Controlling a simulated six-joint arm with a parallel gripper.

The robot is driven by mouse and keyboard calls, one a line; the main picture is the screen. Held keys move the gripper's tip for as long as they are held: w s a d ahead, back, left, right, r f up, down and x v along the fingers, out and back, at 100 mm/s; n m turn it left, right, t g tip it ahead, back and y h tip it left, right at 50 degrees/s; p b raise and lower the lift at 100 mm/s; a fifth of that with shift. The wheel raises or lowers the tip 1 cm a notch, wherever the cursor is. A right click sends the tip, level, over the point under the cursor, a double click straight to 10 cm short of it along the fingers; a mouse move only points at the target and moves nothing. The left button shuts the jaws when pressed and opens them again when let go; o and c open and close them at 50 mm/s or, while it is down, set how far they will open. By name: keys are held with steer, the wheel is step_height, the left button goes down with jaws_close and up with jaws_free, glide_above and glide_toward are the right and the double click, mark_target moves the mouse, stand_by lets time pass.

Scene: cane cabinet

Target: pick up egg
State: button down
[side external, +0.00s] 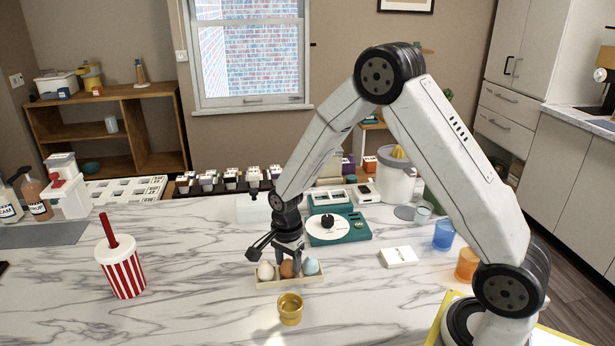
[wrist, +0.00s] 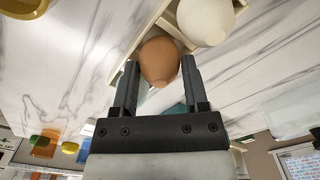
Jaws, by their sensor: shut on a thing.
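A brown egg (side external: 287,269) sits in the middle of a small cream egg tray (side external: 283,283) on the marble counter, between a white egg (side external: 265,271) on its left and a pale blue egg (side external: 311,266) on its right. My gripper (side external: 289,262) reaches down over the tray from above. In the wrist view my gripper (wrist: 158,85) has one finger on each side of the brown egg (wrist: 160,62) and is shut on it. The white egg (wrist: 205,18) lies beside it in that view. Whether the brown egg is lifted off the tray is hard to tell.
A gold egg cup (side external: 290,309) stands in front of the tray. A red-striped cup with straw (side external: 121,267) is to the left. A teal turntable device (side external: 338,228) is behind. A white box (side external: 398,256) and a blue cup (side external: 443,236) are right. The front-left counter is clear.

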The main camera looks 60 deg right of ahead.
steer(key=shift+r, duration=0.15)
steer(key=shift+r, duration=0.85)
steer(key=s+r, duration=1.1)
steer(key=s, duration=0.3)
steer(key=shift+a, duration=0.45)
